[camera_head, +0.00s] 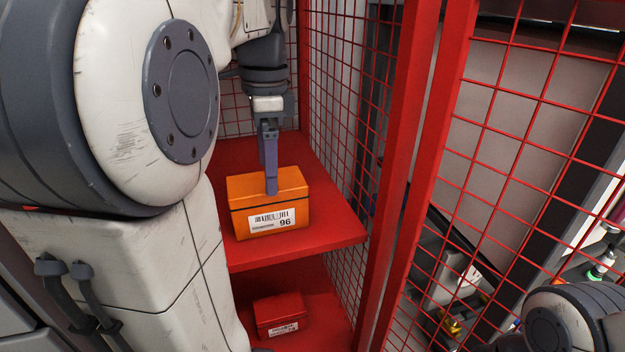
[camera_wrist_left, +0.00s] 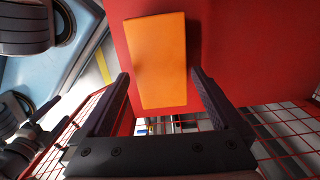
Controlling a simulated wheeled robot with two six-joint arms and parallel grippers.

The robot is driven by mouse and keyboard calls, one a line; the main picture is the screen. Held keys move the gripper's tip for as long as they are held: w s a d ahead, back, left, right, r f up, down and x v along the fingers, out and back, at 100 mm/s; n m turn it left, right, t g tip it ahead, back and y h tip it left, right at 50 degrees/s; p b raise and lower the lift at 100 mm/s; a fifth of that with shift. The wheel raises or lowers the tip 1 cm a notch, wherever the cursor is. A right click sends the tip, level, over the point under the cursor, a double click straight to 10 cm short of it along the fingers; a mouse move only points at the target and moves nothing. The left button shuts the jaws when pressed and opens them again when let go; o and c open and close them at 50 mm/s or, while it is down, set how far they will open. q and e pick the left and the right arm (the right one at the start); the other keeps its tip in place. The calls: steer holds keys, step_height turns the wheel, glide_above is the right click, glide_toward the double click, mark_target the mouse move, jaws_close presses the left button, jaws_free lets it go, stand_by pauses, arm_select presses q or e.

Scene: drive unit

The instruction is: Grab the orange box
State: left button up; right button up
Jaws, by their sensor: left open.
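The orange box (camera_head: 268,203) stands on the upper red shelf and carries a white label with a barcode and the number 96. My left gripper (camera_head: 270,190) is over the box, with one finger in front of its top in the head view. In the left wrist view the box (camera_wrist_left: 158,58) lies between the two open fingers of my left gripper (camera_wrist_left: 160,82), a little beyond them, with gaps on both sides. I cannot tell if a finger touches it. My right gripper is out of view.
A red shelf (camera_head: 335,240) bears the box, with free room around it. A smaller red box (camera_head: 280,312) sits on the lower shelf. Red mesh walls (camera_head: 335,85) and a red post (camera_head: 400,150) stand close on the right.

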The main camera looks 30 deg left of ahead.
mark_target(273, 198)
arm_select(q)
steer(key=shift+w+f, duration=0.1)
steer(key=shift+w, duration=0.05)
steer(key=shift+f+b, duration=0.3)
steer(key=shift+b, duration=0.1)
step_height(273, 198, down, 7)
steer(key=b, duration=0.5)
steer(key=shift+r+b, duration=0.1)
steer(key=shift+b, duration=0.25)
steer(key=shift+r, duration=0.1)
steer(key=c, duration=1.6)
